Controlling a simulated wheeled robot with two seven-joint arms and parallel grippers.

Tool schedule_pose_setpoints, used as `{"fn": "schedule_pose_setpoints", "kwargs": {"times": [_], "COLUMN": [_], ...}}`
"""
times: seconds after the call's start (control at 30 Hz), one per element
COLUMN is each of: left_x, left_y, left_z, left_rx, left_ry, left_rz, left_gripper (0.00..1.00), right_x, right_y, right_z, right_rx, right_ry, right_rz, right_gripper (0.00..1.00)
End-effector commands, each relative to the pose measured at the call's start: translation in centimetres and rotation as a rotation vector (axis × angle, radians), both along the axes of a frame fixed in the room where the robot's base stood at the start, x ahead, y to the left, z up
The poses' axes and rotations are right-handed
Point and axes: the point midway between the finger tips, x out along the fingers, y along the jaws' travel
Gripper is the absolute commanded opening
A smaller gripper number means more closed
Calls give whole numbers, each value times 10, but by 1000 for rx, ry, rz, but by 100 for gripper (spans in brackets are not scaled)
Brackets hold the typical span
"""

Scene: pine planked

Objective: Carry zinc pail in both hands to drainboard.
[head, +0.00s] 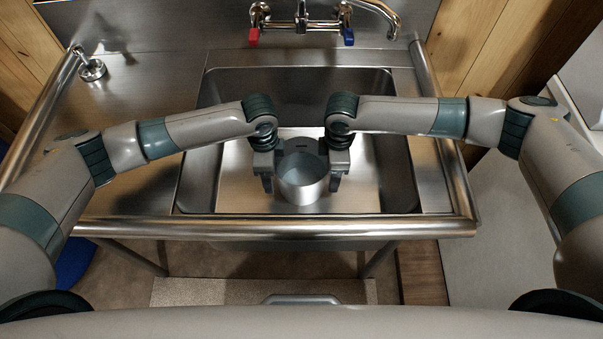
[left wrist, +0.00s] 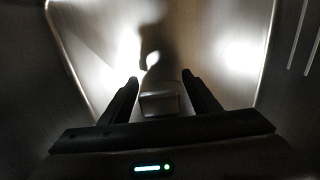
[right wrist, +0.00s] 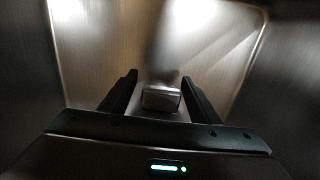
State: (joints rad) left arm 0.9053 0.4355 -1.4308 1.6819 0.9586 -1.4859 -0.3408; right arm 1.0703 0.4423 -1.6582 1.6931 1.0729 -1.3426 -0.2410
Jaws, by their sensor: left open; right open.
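The zinc pail (head: 302,190) stands upright in the sink basin, its round opening facing up. My left gripper (head: 267,183) points down at the pail's left side, and my right gripper (head: 336,183) points down at its right side. Both are open. In the left wrist view a small metal block-like part (left wrist: 160,104) shows between the fingers; a similar part (right wrist: 161,97) shows between the fingers in the right wrist view. I cannot tell whether any finger touches the pail. The drainboard (head: 130,110) is the bare steel surface left of the basin.
The basin's front rim (head: 300,227) and its left wall lie around the pail. A faucet with red and blue handles (head: 300,25) is at the back. A small metal fitting (head: 92,68) stands at the drainboard's far left; the rest of the drainboard looks clear.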

Motion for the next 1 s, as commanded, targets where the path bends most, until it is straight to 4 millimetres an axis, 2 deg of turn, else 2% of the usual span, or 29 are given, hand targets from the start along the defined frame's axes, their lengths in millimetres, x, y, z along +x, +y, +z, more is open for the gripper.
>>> {"fn": "schedule_pose_setpoints", "kwargs": {"times": [0.1, 0.33, 0.77, 1.0], "left_x": [0, 0, 1, 1], "left_y": [0, 0, -1, -1], "left_z": [0, 0, 3, 11], "left_rx": [0, 0, -2, -2], "left_ry": [0, 0, -2, -2], "left_rz": [0, 0, 0, 0], "left_gripper": [54, 0, 0, 0], "right_x": [0, 0, 1, 1], "right_y": [0, 0, 1, 1], "right_z": [0, 0, 3, 11], "right_rx": [0, 0, 1, 1], "right_ry": [0, 0, -1, -1], "right_rz": [0, 0, 0, 0], "right_gripper": [54, 0, 0, 0]}}
